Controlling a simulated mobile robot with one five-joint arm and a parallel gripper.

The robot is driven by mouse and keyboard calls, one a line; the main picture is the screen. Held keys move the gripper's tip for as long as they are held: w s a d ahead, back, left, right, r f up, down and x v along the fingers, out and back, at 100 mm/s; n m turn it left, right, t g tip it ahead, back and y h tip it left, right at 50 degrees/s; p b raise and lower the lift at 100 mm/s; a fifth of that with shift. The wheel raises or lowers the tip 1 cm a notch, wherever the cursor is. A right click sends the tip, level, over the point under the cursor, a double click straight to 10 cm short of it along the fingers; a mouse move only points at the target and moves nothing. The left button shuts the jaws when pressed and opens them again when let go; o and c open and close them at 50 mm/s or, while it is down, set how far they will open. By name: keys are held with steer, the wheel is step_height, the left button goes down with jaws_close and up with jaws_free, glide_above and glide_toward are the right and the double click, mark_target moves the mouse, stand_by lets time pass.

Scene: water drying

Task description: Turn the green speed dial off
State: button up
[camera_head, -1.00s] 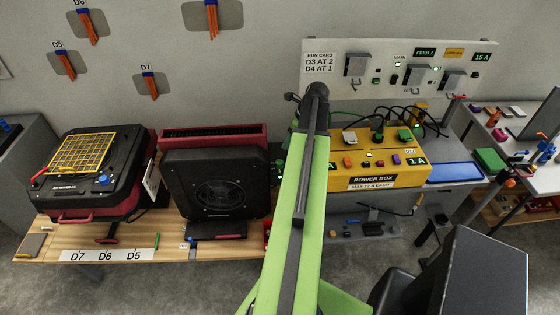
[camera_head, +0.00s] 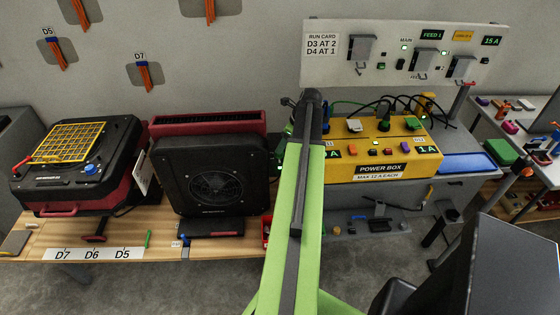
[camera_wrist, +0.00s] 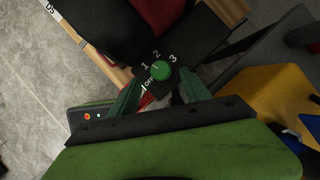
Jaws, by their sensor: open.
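The green speed dial (camera_wrist: 161,70) shows in the wrist view as a round knob on a dark panel (camera_wrist: 190,42) marked 1, 2, 3 and off. My gripper (camera_wrist: 161,84) is open, with one green finger to the left and one to the right of the dial, close to it. I cannot tell whether the fingers touch it. The dial's exact setting is hard to read. In the head view my green arm reaches forward and hides the dial and the gripper.
A black fan with a red body (camera_head: 213,178) and a black-and-red unit with a yellow grille (camera_head: 70,142) stand on the wooden bench (camera_head: 30,240). A yellow power box (camera_head: 400,165) with cables stands right of my arm. A wall panel (camera_head: 325,75) is behind it.

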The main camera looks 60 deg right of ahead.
steer(key=b+x, duration=0.3)
steer(key=x, duration=0.2)
steer(key=shift+r, duration=0.1)
steer(key=shift+s, duration=0.1)
jaws_close()
steer(key=shift+a, duration=0.1)
